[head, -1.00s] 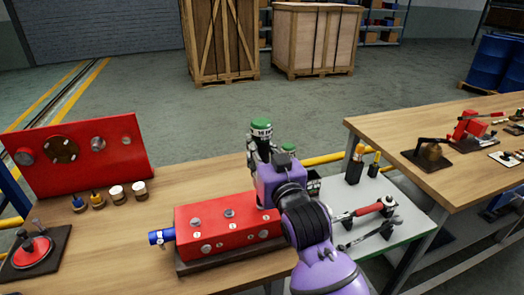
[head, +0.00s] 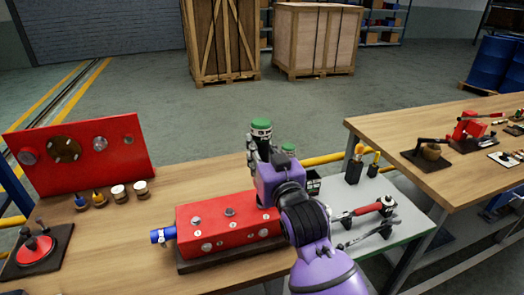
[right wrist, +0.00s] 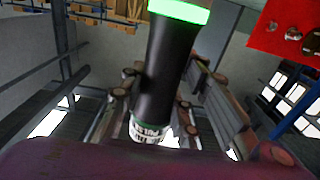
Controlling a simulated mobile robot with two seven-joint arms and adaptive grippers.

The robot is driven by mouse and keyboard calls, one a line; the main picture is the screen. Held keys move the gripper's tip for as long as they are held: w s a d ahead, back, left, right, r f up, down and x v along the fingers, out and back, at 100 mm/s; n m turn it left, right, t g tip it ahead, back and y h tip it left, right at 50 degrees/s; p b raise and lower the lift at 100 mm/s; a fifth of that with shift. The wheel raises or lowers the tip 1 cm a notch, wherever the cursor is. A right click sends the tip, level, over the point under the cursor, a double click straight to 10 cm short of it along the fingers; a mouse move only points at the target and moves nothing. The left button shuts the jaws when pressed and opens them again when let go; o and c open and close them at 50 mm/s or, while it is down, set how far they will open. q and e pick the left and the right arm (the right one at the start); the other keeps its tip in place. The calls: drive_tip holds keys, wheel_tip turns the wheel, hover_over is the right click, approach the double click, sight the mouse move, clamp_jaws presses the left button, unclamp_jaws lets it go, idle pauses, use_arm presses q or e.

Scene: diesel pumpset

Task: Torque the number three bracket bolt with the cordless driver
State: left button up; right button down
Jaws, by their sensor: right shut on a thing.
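My right gripper (head: 259,152) is raised above the right end of a red block (head: 222,226) on the wooden bench. It is shut on a dark cylindrical body with green ends, which looks like the cordless driver (head: 261,128). In the right wrist view the black driver body (right wrist: 165,70) stands between the fingers (right wrist: 150,105), with a green band at its top. The red block carries several bolts (head: 229,212) with small white marks; I cannot read which is number three. My right arm hides the block's right end. My left gripper is not in view.
A grey side table (head: 398,198) at right holds a red-handled tool (head: 372,208).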

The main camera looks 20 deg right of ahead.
drive_tip(key=shift+f, duration=1.15)
idle(3.8)
drive_tip(key=shift+r, duration=0.1)
